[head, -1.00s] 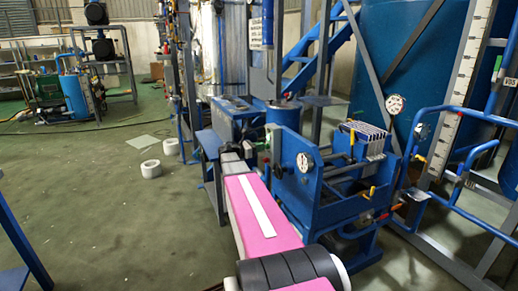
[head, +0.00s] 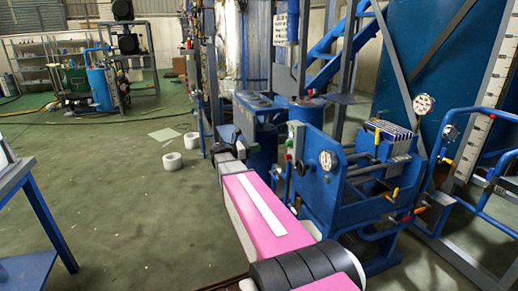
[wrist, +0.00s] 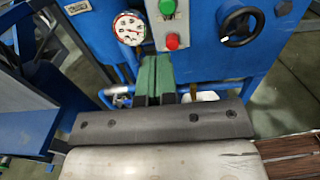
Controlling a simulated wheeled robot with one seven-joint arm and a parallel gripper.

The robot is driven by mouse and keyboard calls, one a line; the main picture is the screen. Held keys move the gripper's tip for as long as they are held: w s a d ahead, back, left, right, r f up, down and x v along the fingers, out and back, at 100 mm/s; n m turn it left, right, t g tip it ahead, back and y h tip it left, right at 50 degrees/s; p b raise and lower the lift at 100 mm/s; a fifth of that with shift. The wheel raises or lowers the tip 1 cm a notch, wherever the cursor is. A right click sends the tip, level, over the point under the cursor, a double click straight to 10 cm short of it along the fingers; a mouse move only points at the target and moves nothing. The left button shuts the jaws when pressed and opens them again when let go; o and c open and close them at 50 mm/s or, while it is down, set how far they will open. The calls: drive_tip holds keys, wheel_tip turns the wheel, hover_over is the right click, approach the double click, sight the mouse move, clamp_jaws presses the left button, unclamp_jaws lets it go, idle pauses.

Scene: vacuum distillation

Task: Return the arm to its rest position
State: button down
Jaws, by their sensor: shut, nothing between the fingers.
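My arm (head: 262,220), with pink and white covers, reaches forward from the bottom of the head view toward a blue machine. My gripper is at its far end. In the wrist view, my gripper (wrist: 155,62) shows as two green fingers side by side, closed together with nothing seen between them. Behind the fingertips is a blue panel with a red button (wrist: 172,42), a green button (wrist: 166,7), a gauge (wrist: 129,28) and a black handwheel (wrist: 240,22). I cannot tell whether the fingers touch the panel.
The blue machine (head: 325,195) with a gauge stands close to the right of my arm. Two white rolls (head: 172,162) (head: 191,141) lie on the floor beyond. A blue-framed table (head: 45,215) stands at left. The green floor between is open.

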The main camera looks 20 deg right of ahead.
idle(0.4)
drive_tip(key=s+a+f+m+y, duration=0.4)
drive_tip(key=s+f, duration=0.1)
drive_tip(key=f, duration=0.3)
drive_tip(key=s+a+f+m+y, duration=0.3)
drive_tip(key=s+f+y, duration=0.2)
drive_tip(key=f, duration=0.2)
drive_tip(key=s+a+f+m+y, duration=0.4)
drive_tip(key=s+a+m, duration=0.1)
drive_tip(key=a, duration=0.2)
drive_tip(key=s+a+f+m+t+y, duration=0.1)
drive_tip(key=s+a+f+m+y, duration=0.2)
drive_tip(key=s+a+m+y, duration=0.2)
drive_tip(key=a, duration=0.2)
drive_tip(key=shift+a+f, duration=0.4)
idle(0.6)
